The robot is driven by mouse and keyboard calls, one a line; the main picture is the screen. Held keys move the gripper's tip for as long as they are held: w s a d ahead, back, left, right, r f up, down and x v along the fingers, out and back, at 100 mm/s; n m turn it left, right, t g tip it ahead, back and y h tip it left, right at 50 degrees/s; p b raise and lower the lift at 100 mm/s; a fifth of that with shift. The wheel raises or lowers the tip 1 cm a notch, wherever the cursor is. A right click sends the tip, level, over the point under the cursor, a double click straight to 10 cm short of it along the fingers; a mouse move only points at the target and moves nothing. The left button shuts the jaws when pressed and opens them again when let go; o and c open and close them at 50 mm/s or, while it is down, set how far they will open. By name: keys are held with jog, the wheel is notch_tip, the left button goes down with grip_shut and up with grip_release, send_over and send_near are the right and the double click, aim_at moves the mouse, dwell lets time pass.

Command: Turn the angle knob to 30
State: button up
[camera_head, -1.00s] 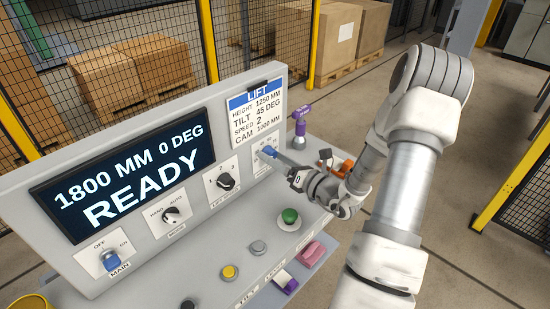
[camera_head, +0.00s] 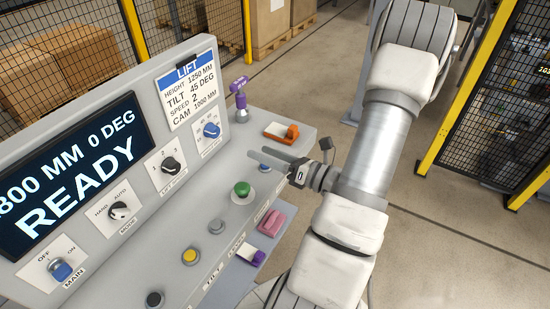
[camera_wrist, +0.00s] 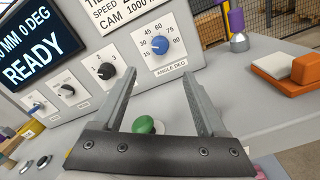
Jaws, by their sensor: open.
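The angle knob (camera_head: 211,130) is a small blue dial on the white ANGLE DEG plate, at the right end of the sloped panel. In the wrist view the angle knob (camera_wrist: 162,46) sits just beyond and between my fingertips, ringed by marks from 15 to 90. Its pointer is too small to read for certain. My gripper (camera_head: 264,153) is open and empty, with its fingers pointing at the panel, and stands apart from the knob to its right. In the wrist view my open gripper (camera_wrist: 160,68) shows both fingers, with nothing between them touching.
The display (camera_head: 70,175) reads 0 DEG and READY. The LIFT card (camera_head: 188,84) lists TILT 45 DEG. A black-knobbed selector (camera_head: 170,165) is left of the angle knob. A green button (camera_head: 242,189) lies below my fingers, and a purple-topped post (camera_head: 240,100) stands behind.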

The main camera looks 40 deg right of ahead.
jog(key=shift+v, duration=1.4)
